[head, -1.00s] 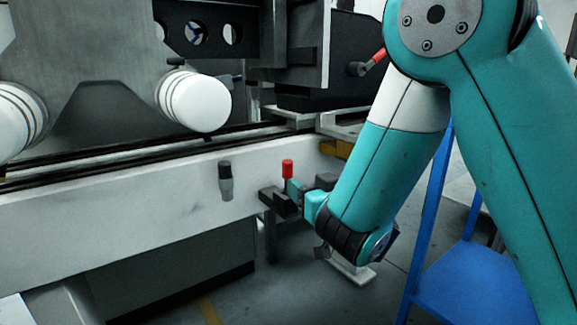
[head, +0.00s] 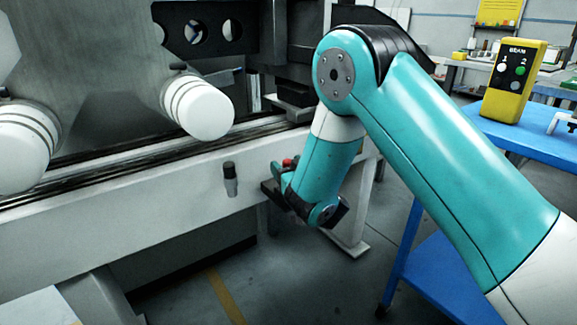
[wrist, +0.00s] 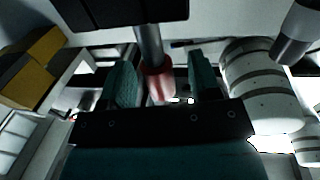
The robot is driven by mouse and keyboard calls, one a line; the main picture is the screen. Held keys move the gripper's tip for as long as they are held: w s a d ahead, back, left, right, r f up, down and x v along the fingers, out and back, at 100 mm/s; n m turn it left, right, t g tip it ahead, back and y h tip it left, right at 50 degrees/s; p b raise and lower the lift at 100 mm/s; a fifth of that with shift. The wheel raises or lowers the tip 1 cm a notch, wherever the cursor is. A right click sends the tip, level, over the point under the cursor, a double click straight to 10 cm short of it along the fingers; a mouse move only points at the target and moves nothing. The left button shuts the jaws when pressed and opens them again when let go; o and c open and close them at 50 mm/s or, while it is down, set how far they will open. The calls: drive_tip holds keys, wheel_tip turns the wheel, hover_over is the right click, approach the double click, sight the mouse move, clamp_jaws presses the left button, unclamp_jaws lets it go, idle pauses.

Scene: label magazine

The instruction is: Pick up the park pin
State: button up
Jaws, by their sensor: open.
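A pin with a red handle (head: 288,162), which I take to be the park pin, is at a black block (head: 271,190) on the pale rail's front. In the head view my arm hides most of it. In the wrist view its red handle (wrist: 157,85) and grey shaft (wrist: 150,45) lie between the two teal fingers. My gripper (wrist: 162,82) is open around the handle, with a visible gap at the right finger; contact on the left is unclear. In the head view my gripper (head: 280,173) is beside the block.
White rollers (head: 198,106) are above the rail. A blue cart (head: 540,150) with a yellow control box (head: 514,82) stands at the right. The floor below the rail looks clear.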

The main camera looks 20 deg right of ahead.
drive_tip(key=shift+w+f, duration=0.1)
drive_tip(key=c, duration=1)
